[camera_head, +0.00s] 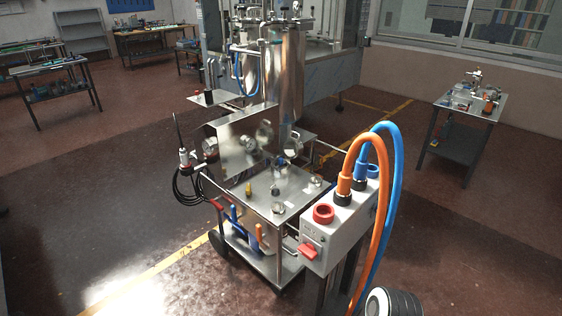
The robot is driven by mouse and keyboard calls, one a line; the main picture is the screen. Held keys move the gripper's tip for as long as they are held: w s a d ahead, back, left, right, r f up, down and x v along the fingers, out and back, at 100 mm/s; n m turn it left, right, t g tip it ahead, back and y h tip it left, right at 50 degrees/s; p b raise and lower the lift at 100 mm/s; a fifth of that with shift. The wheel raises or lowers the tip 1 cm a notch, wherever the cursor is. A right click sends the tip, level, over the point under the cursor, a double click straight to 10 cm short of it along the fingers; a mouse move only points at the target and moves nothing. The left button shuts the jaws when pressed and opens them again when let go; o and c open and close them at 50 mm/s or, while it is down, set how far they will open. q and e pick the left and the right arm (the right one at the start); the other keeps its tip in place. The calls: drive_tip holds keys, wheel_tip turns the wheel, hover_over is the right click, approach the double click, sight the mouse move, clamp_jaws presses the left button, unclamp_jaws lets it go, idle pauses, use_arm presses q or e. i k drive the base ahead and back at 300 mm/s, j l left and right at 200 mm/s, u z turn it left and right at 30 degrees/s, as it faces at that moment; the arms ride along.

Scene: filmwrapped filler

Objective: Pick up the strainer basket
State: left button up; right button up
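I cannot pick out the strainer basket with certainty. A wheeled steel cart (245,205) stands in the middle, and its flat top holds small metal parts. Among them are a round silver piece (278,208) near the front edge, another small round piece (315,182) to the right, and a shiny upright part (281,168) farther back. Any of these is too small to identify as the basket. Neither of my grippers shows in the head view.
A tall steel vessel (284,75) rises behind the cart top. A grey control box (340,225) with thick orange (385,200) and blue (398,185) hoses stands front right. A side table (470,104) stands at the right. Floor to the left is open.

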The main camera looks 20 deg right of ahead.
sight(280, 164)
drive_tip(key=i+j+z, duration=0.3)
drive_tip(key=i+j, duration=0.65)
